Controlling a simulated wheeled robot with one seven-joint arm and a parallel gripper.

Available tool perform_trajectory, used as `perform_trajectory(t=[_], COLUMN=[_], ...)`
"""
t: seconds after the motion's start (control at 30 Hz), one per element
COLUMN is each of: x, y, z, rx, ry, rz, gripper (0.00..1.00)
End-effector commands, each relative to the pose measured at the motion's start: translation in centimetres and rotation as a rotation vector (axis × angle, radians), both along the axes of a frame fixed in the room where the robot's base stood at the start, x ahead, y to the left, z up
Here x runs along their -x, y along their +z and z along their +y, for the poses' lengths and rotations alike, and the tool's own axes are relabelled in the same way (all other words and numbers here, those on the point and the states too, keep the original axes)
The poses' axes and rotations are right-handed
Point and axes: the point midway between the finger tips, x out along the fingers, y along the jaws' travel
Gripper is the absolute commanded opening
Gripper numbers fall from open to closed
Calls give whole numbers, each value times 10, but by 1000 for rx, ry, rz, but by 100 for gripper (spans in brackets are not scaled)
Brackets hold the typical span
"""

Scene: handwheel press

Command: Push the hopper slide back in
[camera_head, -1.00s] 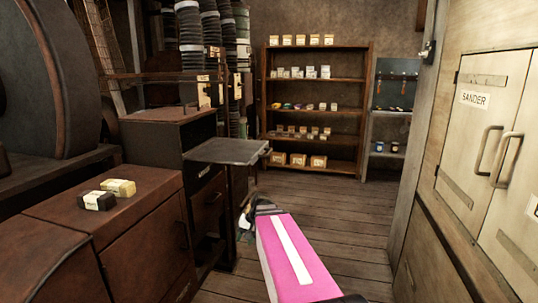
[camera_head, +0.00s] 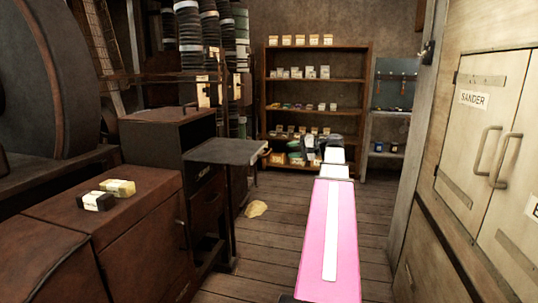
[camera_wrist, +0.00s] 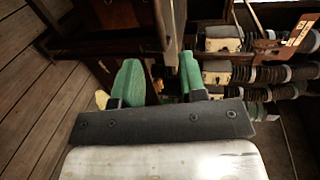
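The hopper slide appears to be the flat grey plate (camera_head: 232,151) standing out to the right from the dark cabinet in the head view, roughly level. In the wrist view, a narrow grey-brown edge (camera_wrist: 174,25) beyond the fingers may be the same plate seen nearly edge-on. My gripper (camera_head: 294,152) is to the right of the plate's outer end, apart from it. In the wrist view its two green fingers (camera_wrist: 160,82) stand apart with nothing held between them. How far the fingers are from the plate in depth is hard to tell.
The dark cabinet (camera_head: 165,131) and brown chests (camera_head: 120,215) fill the left. A tan heap (camera_head: 256,208) lies on the plank floor. A shelf (camera_head: 315,112) stands at the back, and pale SANDER cabinet doors (camera_head: 480,120) line the right. The middle floor is open.

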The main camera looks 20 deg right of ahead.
Motion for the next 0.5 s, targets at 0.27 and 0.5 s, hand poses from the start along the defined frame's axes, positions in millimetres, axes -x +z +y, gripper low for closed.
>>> perform_trajectory(t=[0.27,0.5], x=[-24,-47], y=[-10,-18], z=[35,66], rx=[1,1], ry=[4,3], rz=[3,3], gripper=[39,39])
